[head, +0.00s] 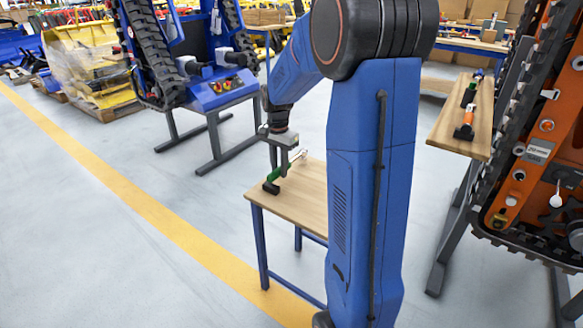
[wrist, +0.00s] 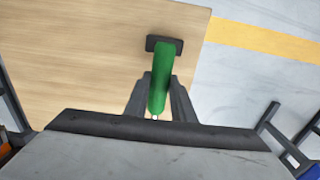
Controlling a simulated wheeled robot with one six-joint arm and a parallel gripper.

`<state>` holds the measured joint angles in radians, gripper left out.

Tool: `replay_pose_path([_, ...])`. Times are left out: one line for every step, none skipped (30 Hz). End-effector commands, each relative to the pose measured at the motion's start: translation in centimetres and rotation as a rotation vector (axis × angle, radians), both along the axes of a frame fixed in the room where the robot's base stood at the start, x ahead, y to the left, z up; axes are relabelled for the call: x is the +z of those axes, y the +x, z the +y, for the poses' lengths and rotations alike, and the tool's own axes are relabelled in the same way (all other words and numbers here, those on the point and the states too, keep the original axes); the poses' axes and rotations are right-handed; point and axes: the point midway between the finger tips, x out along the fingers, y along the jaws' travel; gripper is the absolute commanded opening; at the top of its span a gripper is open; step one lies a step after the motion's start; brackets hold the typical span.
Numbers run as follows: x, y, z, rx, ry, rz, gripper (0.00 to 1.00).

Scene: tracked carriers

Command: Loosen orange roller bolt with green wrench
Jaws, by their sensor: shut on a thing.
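The green wrench (head: 279,172) is at the left part of a small wooden table, with its black end (head: 271,187) near the table's front left edge. My gripper (head: 279,172) is shut on its green handle, pointing down. In the wrist view the green wrench (wrist: 162,76) lies between my two fingers (wrist: 160,100), its black end (wrist: 164,45) beyond them. I cannot tell whether it touches the table. The orange machine (head: 520,165) with a track stands at the right and shows several bolts. Which one is the roller bolt I cannot tell.
The wooden table (head: 310,205) has blue legs. A wooden shelf (head: 450,128) beside the orange machine holds an orange-handled tool (head: 467,125) and a green one. A blue tracked machine (head: 215,85) stands at the back left. The floor at left is clear.

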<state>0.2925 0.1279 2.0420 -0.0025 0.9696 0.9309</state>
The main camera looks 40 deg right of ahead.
Motion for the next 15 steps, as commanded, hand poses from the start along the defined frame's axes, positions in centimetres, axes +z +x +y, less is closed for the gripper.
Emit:
replay_pose_path([0.4, 0.0, 0.0, 0.0, -0.001, -0.001, 0.0])
replay_pose_path([0.6, 0.0, 0.0, 0.0, -0.001, -0.001, 0.0])
replay_pose_path([0.8, 0.0, 0.0, 0.0, 0.0, 0.0, 0.0])
replay_pose_path([1.0, 0.0, 0.0, 0.0, 0.0, -0.001, 0.0])
replay_pose_path([1.2, 0.0, 0.0, 0.0, -0.001, -0.001, 0.0])
replay_pose_path([1.5, 0.0, 0.0, 0.0, -0.001, -0.001, 0.0])
replay_pose_path([1.7, 0.0, 0.0, 0.0, 0.0, -0.002, 0.0])
replay_pose_path([1.9, 0.0, 0.0, 0.0, 0.0, -0.002, 0.0])
replay_pose_path([2.2, 0.0, 0.0, 0.0, -0.001, -0.001, 0.0])
replay_pose_path([2.3, 0.0, 0.0, 0.0, -0.001, -0.001, 0.0])
replay_pose_path([2.5, 0.0, 0.0, 0.0, -0.001, -0.001, 0.0])
replay_pose_path([2.8, 0.0, 0.0, 0.0, -0.001, -0.001, 0.0])
replay_pose_path([3.0, 0.0, 0.0, 0.0, -0.001, -0.001, 0.0])
replay_pose_path([3.1, 0.0, 0.0, 0.0, -0.001, -0.001, 0.0])
replay_pose_path([3.4, 0.0, 0.0, 0.0, -0.001, -0.001, 0.0])
